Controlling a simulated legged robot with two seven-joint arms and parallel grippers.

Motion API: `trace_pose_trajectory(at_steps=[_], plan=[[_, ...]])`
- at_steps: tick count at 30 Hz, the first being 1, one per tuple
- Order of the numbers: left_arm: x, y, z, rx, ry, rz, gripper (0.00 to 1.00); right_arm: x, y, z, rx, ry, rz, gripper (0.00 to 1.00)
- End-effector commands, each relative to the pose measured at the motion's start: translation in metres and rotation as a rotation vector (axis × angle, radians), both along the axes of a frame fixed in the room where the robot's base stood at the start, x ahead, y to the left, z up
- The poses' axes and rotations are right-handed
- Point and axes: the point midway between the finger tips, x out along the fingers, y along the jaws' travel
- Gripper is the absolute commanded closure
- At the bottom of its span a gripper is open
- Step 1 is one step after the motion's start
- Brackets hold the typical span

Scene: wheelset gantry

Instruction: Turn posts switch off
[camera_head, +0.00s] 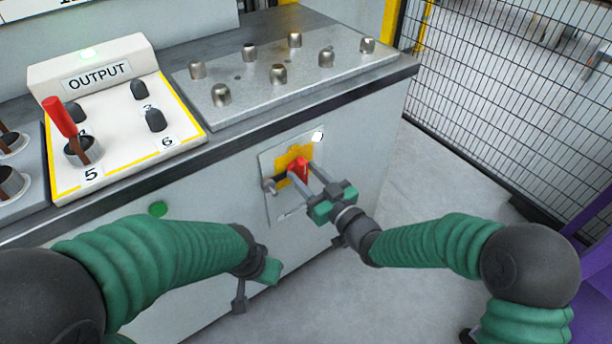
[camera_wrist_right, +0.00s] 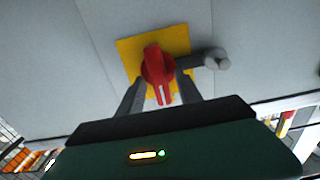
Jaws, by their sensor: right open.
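The posts switch is a red rotary knob (camera_head: 299,168) on a yellow square plate, mounted on a grey panel on the cabinet front. In the right wrist view the red knob (camera_wrist_right: 157,72) sits between my open fingers, its white mark pointing toward my gripper. My right gripper (camera_head: 301,178) is open, its two fingers on either side of the knob; I cannot tell whether they touch it. It also shows in the right wrist view (camera_wrist_right: 158,92). My left gripper (camera_head: 256,287) hangs low in front of the cabinet, partly hidden by its arm; its jaws are unclear.
A small grey handle (camera_wrist_right: 216,60) sticks out beside the yellow plate (camera_wrist_right: 122,50). An OUTPUT box (camera_head: 110,150) with a red lever and a metal plate (camera_head: 300,75) with several pegs stand on the cabinet top. A mesh fence (camera_head: 500,120) stands right.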

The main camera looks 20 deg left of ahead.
Motion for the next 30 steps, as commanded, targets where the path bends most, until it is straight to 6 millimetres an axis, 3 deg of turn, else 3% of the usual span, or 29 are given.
trace_pose_trajectory(at_steps=[2, 12, 30], plan=[[0.0001, 0.0, 0.0002, 0.0, 0.0, 0.0, 1.0, -0.0001, -0.0002, 0.0, 0.0, 0.0, 0.0, 0.58], [0.0001, 0.0, 0.0002, 0.0, 0.0, 0.0, 1.0, -0.0003, -0.0005, -0.0002, 0.0, 0.0, 0.0, 1.0], [0.0001, 0.0, 0.0001, 0.0, 0.0, 0.0, 1.0, -0.0002, -0.0009, -0.0005, -0.001, 0.001, 0.0, 1.0]])
